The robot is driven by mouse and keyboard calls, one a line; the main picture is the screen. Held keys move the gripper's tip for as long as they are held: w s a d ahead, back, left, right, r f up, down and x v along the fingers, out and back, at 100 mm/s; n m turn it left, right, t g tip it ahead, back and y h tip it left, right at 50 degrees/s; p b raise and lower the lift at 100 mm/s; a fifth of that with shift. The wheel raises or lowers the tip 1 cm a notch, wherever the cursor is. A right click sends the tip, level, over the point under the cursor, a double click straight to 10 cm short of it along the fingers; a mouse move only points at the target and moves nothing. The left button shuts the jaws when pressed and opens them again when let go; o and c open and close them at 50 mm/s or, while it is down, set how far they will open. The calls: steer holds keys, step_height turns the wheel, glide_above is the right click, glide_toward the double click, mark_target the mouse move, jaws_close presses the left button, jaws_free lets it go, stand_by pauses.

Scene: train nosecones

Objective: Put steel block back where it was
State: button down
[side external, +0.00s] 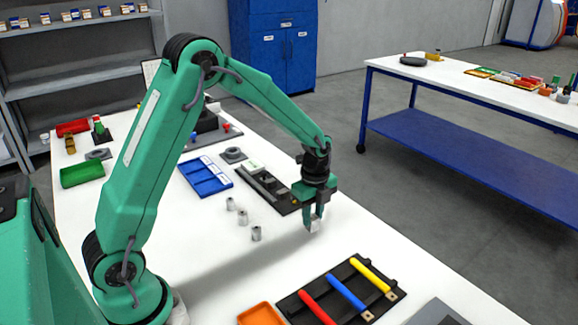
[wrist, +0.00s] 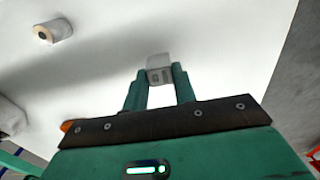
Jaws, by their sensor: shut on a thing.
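My gripper (side external: 314,217) points down over the white table, right of the black fixture. It is shut on a small pale grey steel block (side external: 314,228), held between the fingertips. In the wrist view the block (wrist: 159,66) shows at the tips of the green fingers (wrist: 158,80). I cannot tell whether the block touches the table. The black fixture (side external: 290,207) has grey pieces along it and a pale label; it lies just behind and left of my gripper.
A black rack (side external: 345,278) with red, blue and yellow bars and an orange tray (side external: 262,315) lie nearer the camera. The white table (side external: 285,262) is clear between.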

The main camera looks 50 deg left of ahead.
mark_target(312, 218)
steer(key=shift+f, duration=1)
steer(key=shift+f, duration=0.1)
steer(key=c, duration=1.1)
jaws_free()
step_height(312, 218, up, 12)
steer(key=shift+r, duration=0.1)
steer(key=shift+r, duration=0.1)
